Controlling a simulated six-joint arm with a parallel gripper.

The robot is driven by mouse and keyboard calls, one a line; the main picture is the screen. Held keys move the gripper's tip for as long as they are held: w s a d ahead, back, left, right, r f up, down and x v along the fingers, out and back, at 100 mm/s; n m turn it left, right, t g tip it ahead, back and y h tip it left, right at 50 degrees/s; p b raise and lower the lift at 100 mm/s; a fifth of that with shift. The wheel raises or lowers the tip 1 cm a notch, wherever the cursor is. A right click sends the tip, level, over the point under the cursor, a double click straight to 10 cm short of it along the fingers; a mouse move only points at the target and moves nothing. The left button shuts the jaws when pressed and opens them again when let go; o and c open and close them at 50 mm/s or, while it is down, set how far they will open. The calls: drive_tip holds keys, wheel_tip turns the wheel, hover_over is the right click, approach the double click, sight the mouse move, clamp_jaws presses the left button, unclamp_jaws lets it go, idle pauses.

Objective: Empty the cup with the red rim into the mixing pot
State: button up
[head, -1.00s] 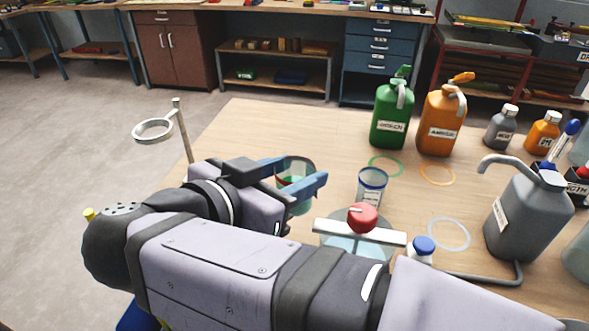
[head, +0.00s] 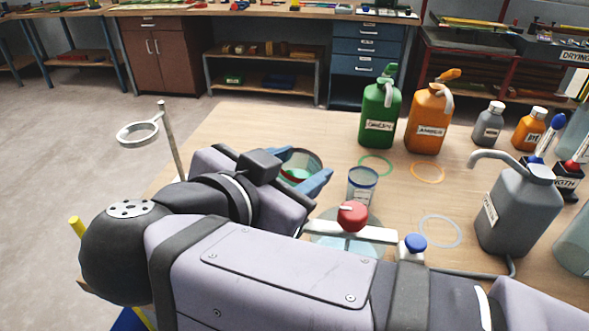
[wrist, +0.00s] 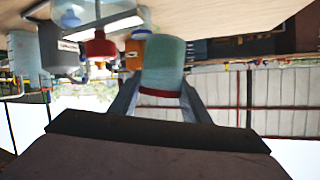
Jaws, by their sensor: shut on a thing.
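The cup with the red rim (head: 302,161) is held between the blue fingers of my gripper (head: 306,168), above the table. It looks tilted, and its mouth and green contents show in the head view. In the upside-down wrist view, the cup (wrist: 163,66) is a green body with a red band near the fingers. My gripper is shut on it. A clear glass vessel (head: 325,247) under a white bar with a red knob (head: 352,216) stands to the right of my gripper. My arm partly hides it, and I cannot tell whether it is the mixing pot.
A blue-rimmed cup (head: 362,186) stands behind the red knob. Green (head: 380,115) and orange (head: 428,120) bottles stand farther back, a grey spouted canister (head: 515,212) at right. A ring stand (head: 170,135) is at left.

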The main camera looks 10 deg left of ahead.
drive_tip(key=shift+s+d+r+m+y+p, duration=0.1)
drive_tip(key=shift+d+r+m+p, duration=0.15)
drive_tip(key=shift+r, duration=0.35)
drive_tip(key=shift+s+d+r+m+y+p, duration=0.15)
drive_tip(key=shift+d+r, duration=0.15)
drive_tip(key=shift+r, duration=0.25)
drive_tip(key=shift+w+d+r+m+y+p, duration=0.15)
drive_tip(key=shift+d+r+m, duration=0.1)
drive_tip(key=shift+r, duration=0.35)
drive_tip(key=shift+s+d+r+m+y, duration=0.2)
drive_tip(key=shift+d+r+m+y, duration=0.15)
drive_tip(key=shift+r, duration=0.35)
drive_tip(key=shift+f+b, duration=0.1)
drive_tip(key=shift+b, duration=0.5)
drive_tip(key=shift+f+m+y+b, duration=0.25)
drive_tip(key=shift+f+m+b, duration=0.25)
drive_tip(key=shift+b, duration=1)
drive_tip(key=shift+d+f+m+t+b, duration=0.1)
drive_tip(key=shift+f+m+t+b, duration=0.35)
drive_tip(key=shift+b, duration=2.4)
drive_tip(key=shift+s+d+f+m+y+b, duration=0.15)
drive_tip(key=shift+m+y+b, duration=0.7)
drive_tip(key=shift+b, duration=1.65)
drive_tip(key=shift+d+f+m+t+y+b, duration=0.1)
drive_tip(key=shift+d+m+t+y+b, duration=0.3)
drive_tip(key=shift+b, duration=0.95)
drive_tip(key=shift+a+m+t+y+b, duration=0.15)
drive_tip(key=shift+m+b, duration=0.55)
drive_tip(key=shift+b, duration=0.6)
